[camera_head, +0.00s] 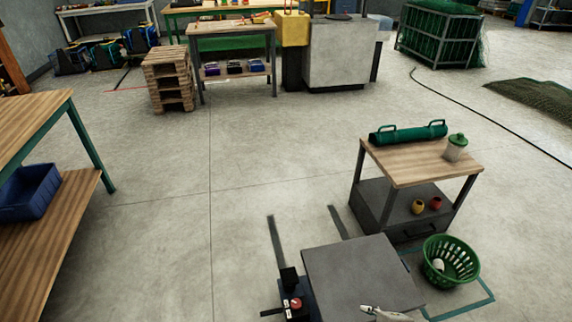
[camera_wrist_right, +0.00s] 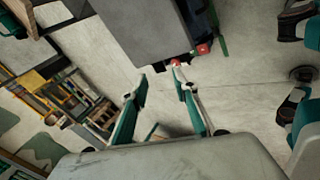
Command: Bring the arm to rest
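My right gripper (camera_wrist_right: 158,78) shows in the right wrist view with its two teal-and-grey fingers spread apart. Nothing is between the fingers, and they point toward the floor area beside a dark grey slab (camera_wrist_right: 145,30). Small red objects (camera_wrist_right: 203,49) lie near the slab's edge, close to one fingertip in the picture; I cannot tell whether it touches them. In the head view only a small pale part shows at the bottom edge, and I cannot tell whether it is my right arm. My left gripper is in neither view.
A grey-topped platform (camera_head: 362,276) stands at the bottom centre. A green basket (camera_head: 450,261) sits on the floor. A wooden table (camera_head: 30,125) is at left. The middle floor is clear.

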